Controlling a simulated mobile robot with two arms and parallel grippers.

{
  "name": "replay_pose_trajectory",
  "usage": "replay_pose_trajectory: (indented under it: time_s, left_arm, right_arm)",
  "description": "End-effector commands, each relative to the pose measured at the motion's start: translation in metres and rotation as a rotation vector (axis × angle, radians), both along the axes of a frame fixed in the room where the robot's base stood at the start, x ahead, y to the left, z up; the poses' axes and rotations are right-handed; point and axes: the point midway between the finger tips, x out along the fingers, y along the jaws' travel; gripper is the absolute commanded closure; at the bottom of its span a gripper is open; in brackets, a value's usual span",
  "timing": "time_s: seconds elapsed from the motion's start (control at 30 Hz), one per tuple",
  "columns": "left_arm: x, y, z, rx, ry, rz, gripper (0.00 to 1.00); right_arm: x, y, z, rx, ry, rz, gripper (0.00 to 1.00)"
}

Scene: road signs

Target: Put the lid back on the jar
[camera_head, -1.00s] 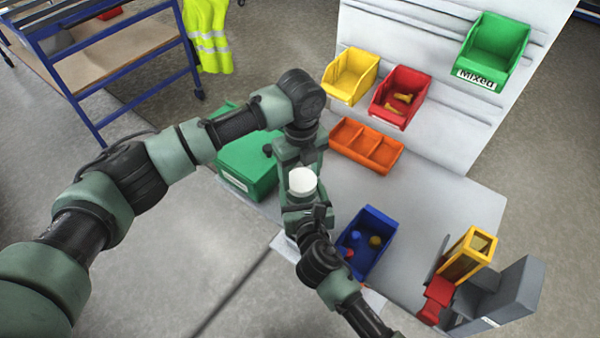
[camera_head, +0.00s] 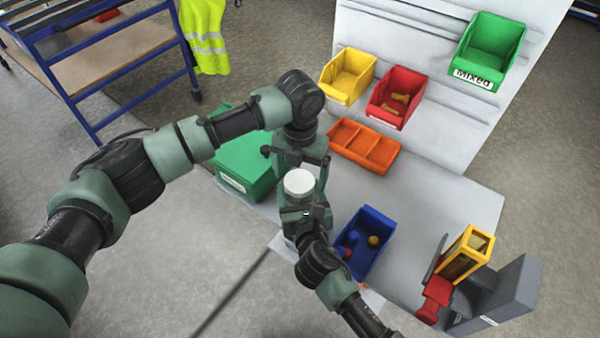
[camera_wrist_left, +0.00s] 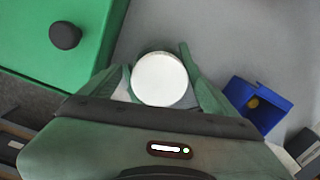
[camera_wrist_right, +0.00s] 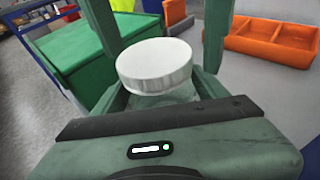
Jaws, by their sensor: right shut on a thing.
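The white round lid (camera_head: 299,182) sits on top of the clear jar (camera_wrist_right: 166,98), with no gap visible between them in the right wrist view (camera_wrist_right: 155,66). My right gripper (camera_head: 301,207) is shut on the jar's sides and holds it upright. My left gripper (camera_head: 300,166) is above the lid, with its fingers spread on either side of it, apart from it in the right wrist view. The lid's top faces the left wrist camera (camera_wrist_left: 159,79). Most of the jar is hidden by the lid and the right gripper.
A green box (camera_head: 245,165) with a black knob stands left of the grippers. A blue bin (camera_head: 384,226) with small items lies right, an orange divided tray (camera_head: 385,158) behind. A yellow and red fixture (camera_head: 467,255) stands at right. The grey tabletop between is clear.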

Motion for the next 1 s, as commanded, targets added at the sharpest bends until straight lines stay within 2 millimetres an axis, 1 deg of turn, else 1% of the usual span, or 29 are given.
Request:
replay_pose_trajectory:
  time_s: [0.07, 0.17, 0.27, 0.5, 0.6, 0.7, 0.8, 1.0]
  left_arm:
    - [0.0, 0.0, 0.002, 0.0, 0.0, 0.0, 0.1]
    - [0.001, 0.0, 0.012, -0.002, -0.002, 0.0, 0.1]
    - [0.001, 0.0, 0.03, -0.001, -0.004, -0.001, 0.1]
    - [0.001, 0.0, 0.081, -0.002, -0.003, -0.001, 0.1]
    - [0.001, 0.0, 0.099, -0.001, -0.004, -0.001, 0.1]
    - [0.0, 0.0, 0.111, 0.0, -0.001, -0.001, 0.1]
    - [0.0, 0.0, 0.118, 0.0, -0.001, -0.001, 0.1]
    - [0.0, 0.0, 0.12, 0.0, 0.0, -0.001, 0.1]
  right_arm:
    - [0.0, 0.0, -0.001, -0.002, 0.002, -0.001, 1.0]
    - [0.0, 0.0, -0.001, -0.002, 0.002, -0.001, 1.0]
    - [0.0, 0.0, -0.001, -0.002, 0.002, -0.001, 1.0]
    - [0.0, 0.0, -0.001, -0.002, 0.002, -0.001, 1.0]
    - [0.0, 0.0, -0.001, -0.002, 0.002, -0.001, 1.0]
    - [0.0, 0.0, -0.001, -0.002, 0.002, -0.001, 1.0]
    - [0.0, 0.0, -0.001, -0.002, 0.002, -0.001, 1.0]
    - [0.0, 0.0, -0.001, -0.001, 0.002, 0.0, 1.0]
